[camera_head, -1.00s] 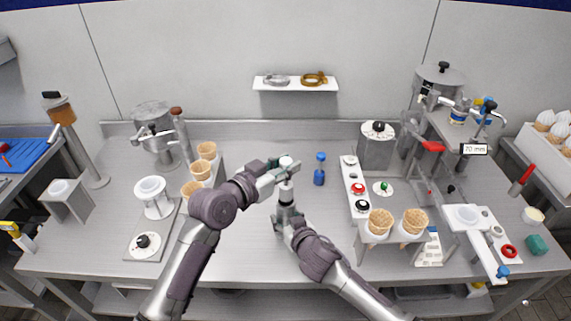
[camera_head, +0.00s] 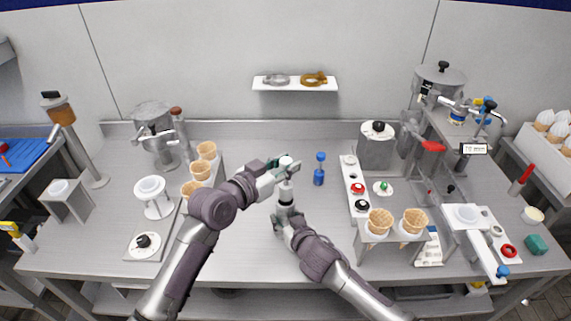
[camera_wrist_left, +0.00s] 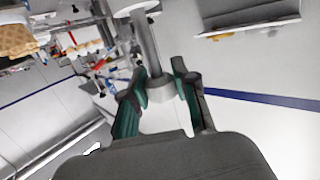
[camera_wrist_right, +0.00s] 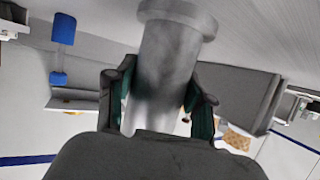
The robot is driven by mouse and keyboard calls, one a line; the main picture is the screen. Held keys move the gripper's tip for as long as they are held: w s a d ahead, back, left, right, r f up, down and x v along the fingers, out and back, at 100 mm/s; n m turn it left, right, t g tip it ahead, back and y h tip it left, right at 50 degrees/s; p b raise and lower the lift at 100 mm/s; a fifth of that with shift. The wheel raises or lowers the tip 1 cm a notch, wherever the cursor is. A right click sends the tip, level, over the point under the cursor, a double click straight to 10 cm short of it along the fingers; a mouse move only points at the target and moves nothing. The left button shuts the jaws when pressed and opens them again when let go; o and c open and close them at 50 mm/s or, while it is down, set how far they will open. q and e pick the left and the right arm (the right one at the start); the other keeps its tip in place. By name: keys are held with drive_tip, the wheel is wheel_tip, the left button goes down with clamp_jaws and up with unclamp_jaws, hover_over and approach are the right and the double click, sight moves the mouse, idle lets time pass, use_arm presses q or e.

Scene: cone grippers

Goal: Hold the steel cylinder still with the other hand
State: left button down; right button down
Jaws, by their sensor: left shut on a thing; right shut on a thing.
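The steel cylinder (camera_head: 286,192) stands about upright above the middle of the bench. My right gripper (camera_head: 286,212) is shut on it low down. In the right wrist view the cylinder (camera_wrist_right: 166,75) sits between the green-padded fingers (camera_wrist_right: 160,100), its flange at the picture's top. My left gripper (camera_head: 282,169), just above, is shut on a grey collar (camera_wrist_left: 161,89) around a thin rod. A white round top (camera_head: 286,160) shows at that gripper. In the left wrist view the rod (camera_wrist_left: 148,50) runs to a white disc (camera_wrist_left: 135,7). Where collar and cylinder meet is hidden.
A blue stand-like object (camera_head: 319,170) is close on the right. Cone holders (camera_head: 201,171) stand left and more cones (camera_head: 380,222) stand right. The bench (camera_head: 250,240) is clear in front of my grippers.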

sight(281, 196)
use_arm(q)
drive_tip(key=shift+f, duration=4.6)
drive_tip(key=c, duration=0.8)
unclamp_jaws()
drive_tip(key=v, duration=1.2)
drive_tip(key=shift+f, duration=0.1)
use_arm(e)
unclamp_jaws()
drive_tip(key=shift+s, duration=0.1)
